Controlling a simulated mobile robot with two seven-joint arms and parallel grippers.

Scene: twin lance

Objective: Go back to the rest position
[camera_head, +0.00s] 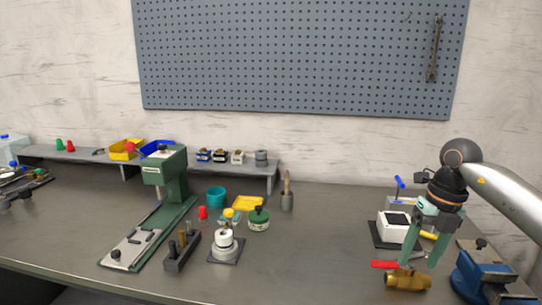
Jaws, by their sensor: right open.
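My right gripper (420,256) shows at the right of the head view, its arm coming in from the right edge. Its two green fingers point down and stand apart, with nothing seen held between them. A brass valve with a red handle (408,280) lies on the bench just below the fingertips; I cannot tell whether the fingers touch it. My left gripper is not in view.
A white device on a black base (395,228) stands behind the gripper, and a blue vise (484,272) to its right. A green press (172,180) and small parts stand at left. The bench (320,255) is clear at centre. A pegboard (300,55) hangs behind.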

